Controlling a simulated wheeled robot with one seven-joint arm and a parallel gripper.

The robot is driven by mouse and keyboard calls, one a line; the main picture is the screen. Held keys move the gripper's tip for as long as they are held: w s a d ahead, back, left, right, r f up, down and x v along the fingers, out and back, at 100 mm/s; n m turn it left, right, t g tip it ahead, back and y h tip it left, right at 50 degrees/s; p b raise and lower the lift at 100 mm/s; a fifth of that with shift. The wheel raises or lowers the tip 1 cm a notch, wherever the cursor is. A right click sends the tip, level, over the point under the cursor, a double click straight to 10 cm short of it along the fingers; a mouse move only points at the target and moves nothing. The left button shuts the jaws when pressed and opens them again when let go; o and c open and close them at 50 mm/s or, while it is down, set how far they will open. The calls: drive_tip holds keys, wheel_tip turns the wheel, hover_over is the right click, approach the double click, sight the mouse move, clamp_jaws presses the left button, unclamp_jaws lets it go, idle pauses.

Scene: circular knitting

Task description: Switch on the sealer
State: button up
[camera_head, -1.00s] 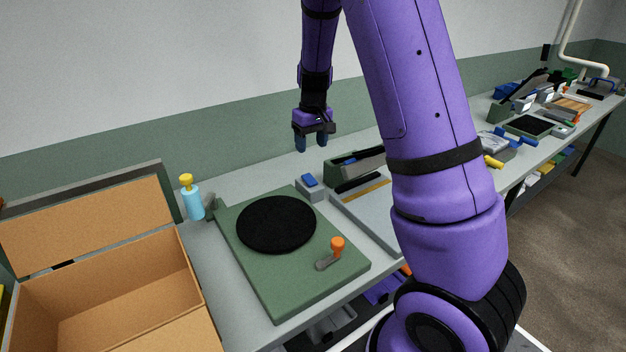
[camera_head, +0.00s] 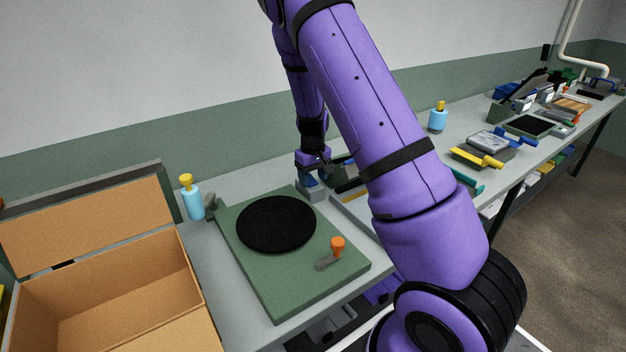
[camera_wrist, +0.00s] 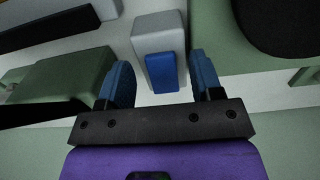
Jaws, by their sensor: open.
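A small grey switch box (camera_head: 315,194) sits on the bench between the green turntable base and the sealer. In the wrist view the box (camera_wrist: 157,35) carries a blue rocker (camera_wrist: 162,73). My gripper (camera_head: 308,178) is open and low over the box, pointing down. In the wrist view its two blue fingertips (camera_wrist: 163,82) are apart on either side of the blue rocker. I cannot tell whether they touch it. The sealer, with a green body (camera_wrist: 65,78) and a dark bar (camera_wrist: 45,30), stands beside the box. My arm hides much of it in the head view.
A green base (camera_head: 310,282) with a black disc (camera_head: 276,222) and an orange-knobbed crank (camera_head: 337,245) lies in front. An open cardboard box (camera_head: 100,225) stands at left. A blue bottle (camera_head: 192,203) is behind the base. More tools line the bench at right.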

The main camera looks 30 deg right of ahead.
drive_tip(key=shift+f, duration=0.5)
drive_tip(key=c, duration=0.9)
drive_tip(key=shift+w+r+g, duration=0.2)
drive_tip(key=shift+w+g, duration=0.05)
drive_tip(key=shift+g, duration=1)
drive_tip(key=shift+w+r+g, duration=0.15)
drive_tip(key=shift+w+g, duration=0.1)
drive_tip(key=shift+g, duration=1)
drive_tip(key=shift+c, duration=0.2)
drive_tip(key=o, duration=0.9)
drive_tip(key=shift+o, duration=0.2)
drive_tip(key=shift+r, duration=0.1)
drive_tip(key=v, duration=1)
drive_tip(key=shift+w+r, duration=0.2)
drive_tip(key=shift+r, duration=0.1)
